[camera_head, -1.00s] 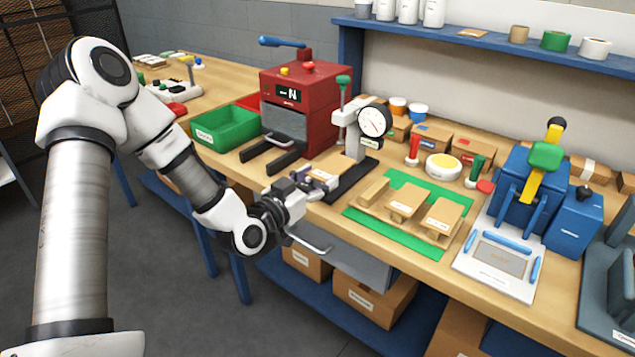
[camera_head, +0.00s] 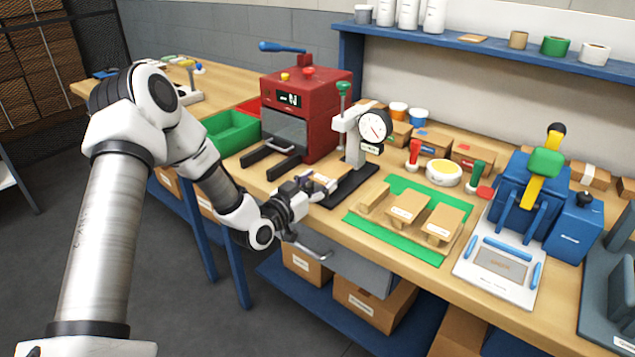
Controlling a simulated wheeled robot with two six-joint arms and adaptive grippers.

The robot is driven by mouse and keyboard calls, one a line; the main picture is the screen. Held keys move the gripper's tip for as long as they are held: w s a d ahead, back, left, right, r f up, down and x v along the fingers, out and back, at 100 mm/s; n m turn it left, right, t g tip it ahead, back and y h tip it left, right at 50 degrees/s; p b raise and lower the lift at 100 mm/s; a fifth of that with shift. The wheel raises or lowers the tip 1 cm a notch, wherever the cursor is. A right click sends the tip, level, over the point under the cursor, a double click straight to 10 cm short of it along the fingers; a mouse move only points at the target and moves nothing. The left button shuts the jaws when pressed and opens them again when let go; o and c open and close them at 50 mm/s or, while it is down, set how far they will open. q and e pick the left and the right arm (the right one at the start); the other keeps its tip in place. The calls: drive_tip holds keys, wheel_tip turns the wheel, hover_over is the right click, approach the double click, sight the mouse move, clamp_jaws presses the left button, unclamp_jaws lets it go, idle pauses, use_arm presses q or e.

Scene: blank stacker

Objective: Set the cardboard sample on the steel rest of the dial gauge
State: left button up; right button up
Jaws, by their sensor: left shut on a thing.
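The dial gauge (camera_head: 372,127) stands on the bench, with a white column, a round dial and a dark base (camera_head: 352,187). My left gripper (camera_head: 316,184) is at the front left of this base, low over the bench. It is shut on a small tan cardboard sample (camera_head: 328,174), which is mostly hidden by the fingers. The sample is by the left side of the gauge's base. I cannot tell whether it touches the steel rest, which is hard to make out. My right gripper is not in view.
A red press (camera_head: 308,105) with two dark forks stands left of the gauge. A green bin (camera_head: 230,130) is behind my left arm. A green mat (camera_head: 385,236) with several cardboard pieces lies to the right. A blue press (camera_head: 527,190) stands further right.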

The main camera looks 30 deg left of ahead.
use_arm(q)
drive_tip(key=o, duration=0.7)
drive_tip(key=shift+w+f, duration=0.1)
